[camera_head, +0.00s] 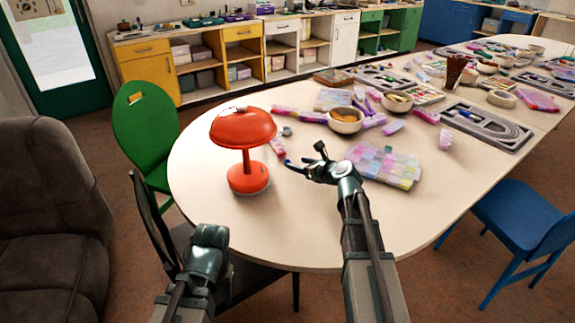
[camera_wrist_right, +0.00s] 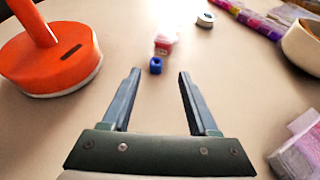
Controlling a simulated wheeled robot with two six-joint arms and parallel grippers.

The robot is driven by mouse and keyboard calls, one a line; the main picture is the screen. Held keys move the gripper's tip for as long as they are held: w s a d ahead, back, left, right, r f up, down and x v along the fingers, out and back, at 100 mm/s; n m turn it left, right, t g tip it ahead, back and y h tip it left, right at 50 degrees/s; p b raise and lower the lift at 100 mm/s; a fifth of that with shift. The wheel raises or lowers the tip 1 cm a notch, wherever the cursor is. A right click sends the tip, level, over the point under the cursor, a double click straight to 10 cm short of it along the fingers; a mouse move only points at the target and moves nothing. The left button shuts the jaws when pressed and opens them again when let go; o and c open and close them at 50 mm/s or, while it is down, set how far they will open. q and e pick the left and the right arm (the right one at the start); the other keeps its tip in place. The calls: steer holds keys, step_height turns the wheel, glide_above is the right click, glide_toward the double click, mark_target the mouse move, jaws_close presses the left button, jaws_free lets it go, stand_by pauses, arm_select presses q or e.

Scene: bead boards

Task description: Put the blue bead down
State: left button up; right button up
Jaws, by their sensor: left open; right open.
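The blue bead (camera_wrist_right: 156,65) is a small ring-like piece that appears on the pale table (camera_wrist_right: 110,52) in the right wrist view. It lies just beyond my right gripper (camera_wrist_right: 158,74), between the lines of its two fingers. The fingers are open with nothing between them. In the head view my right gripper (camera_head: 303,158) is over the table, right of the red lamp. I cannot pick out the bead clearly there. My left gripper (camera_head: 209,240) is low at the table's near-left edge; its fingertips do not show clearly.
The red lamp (camera_head: 246,178) stands to the left of my right gripper. A small red-and-clear container (camera_wrist_right: 165,43) lies just behind the bead. A bead box (camera_head: 384,166) and a bowl (camera_head: 345,120) sit to the right. The table's near-left part is clear.

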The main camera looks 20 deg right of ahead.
mark_target(287, 161)
steer(key=x, duration=0.1)
steer(key=b+x, duration=0.1)
steer(key=x, duration=0.1)
steer(key=b+x, duration=0.1)
steer(key=x, duration=0.1)
steer(key=shift+a, duration=0.3)
jaws_close()
